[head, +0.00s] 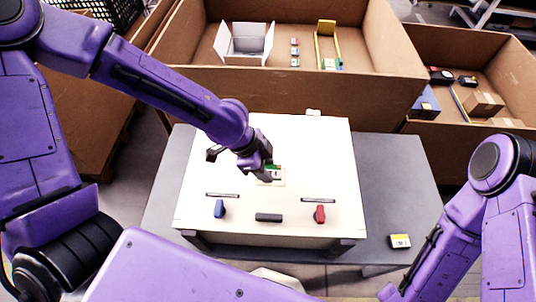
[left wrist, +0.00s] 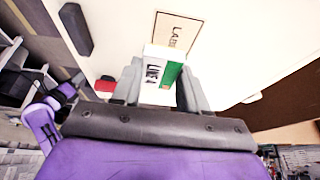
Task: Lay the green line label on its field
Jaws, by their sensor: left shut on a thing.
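The green line label (left wrist: 162,74) is a white and green piece marked "LINE 4". My left gripper (left wrist: 158,82) is shut on it, with one finger on each side. In the head view my left gripper (head: 266,170) is over the far-middle part of the white board, and only a bit of the label's green (head: 274,166) shows past the fingers. The label field (left wrist: 176,32), a thin outlined rectangle with printed letters, lies just beyond the label in the left wrist view. In the head view the field (head: 277,182) is partly hidden under the gripper. I cannot tell whether the label touches the board.
On the white board (head: 320,150) stand a blue piece (head: 219,209), a black bar (head: 268,217) and a red piece (head: 320,214). Large cardboard bins (head: 290,95) stand behind.

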